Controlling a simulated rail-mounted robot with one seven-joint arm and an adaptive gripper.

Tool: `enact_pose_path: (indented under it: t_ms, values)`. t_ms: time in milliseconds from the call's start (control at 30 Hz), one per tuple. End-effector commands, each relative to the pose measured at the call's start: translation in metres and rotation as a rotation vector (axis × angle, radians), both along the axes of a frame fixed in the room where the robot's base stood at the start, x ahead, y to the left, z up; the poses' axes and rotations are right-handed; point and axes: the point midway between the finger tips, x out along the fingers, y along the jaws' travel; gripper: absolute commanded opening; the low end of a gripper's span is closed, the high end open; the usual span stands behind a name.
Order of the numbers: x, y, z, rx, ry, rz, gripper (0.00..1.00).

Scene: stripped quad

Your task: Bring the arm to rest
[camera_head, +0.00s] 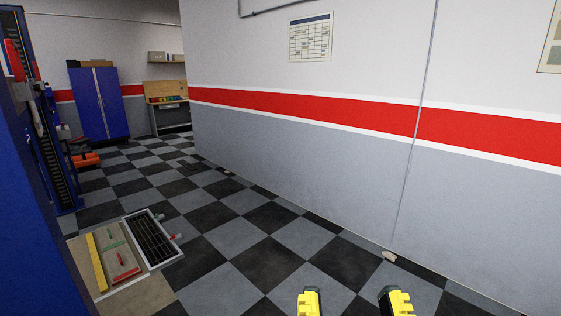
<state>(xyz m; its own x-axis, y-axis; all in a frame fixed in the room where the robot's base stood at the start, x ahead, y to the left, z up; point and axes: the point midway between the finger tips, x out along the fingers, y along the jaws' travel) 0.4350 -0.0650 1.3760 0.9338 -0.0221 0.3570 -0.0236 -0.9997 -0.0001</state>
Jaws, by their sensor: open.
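Two yellow fingers of my gripper (353,303) show at the bottom edge of the head view, right of the middle. They stand apart with checkered floor visible between them, so my gripper is open and nothing is seen between the fingers. The rest of my arm is below the frame and hidden.
A grey wall with a red stripe (300,112) runs along the right. A floor grate (152,240) lies beside a board with coloured pieces (110,262) at lower left. A blue lift post (50,150) and blue cabinet (98,102) stand left. The checkered floor (225,250) between is mostly clear.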

Motion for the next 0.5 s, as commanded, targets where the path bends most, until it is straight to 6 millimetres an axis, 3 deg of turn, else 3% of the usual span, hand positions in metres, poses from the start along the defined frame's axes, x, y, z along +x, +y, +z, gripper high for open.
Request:
enact_pose_path:
  t_ms: [33, 500]
  values:
    - [0.0, 0.0, 0.043, 0.001, 0.0, 0.0, 0.61]
    - [0.0, -0.001, 0.246, 0.008, 0.003, 0.002, 0.61]
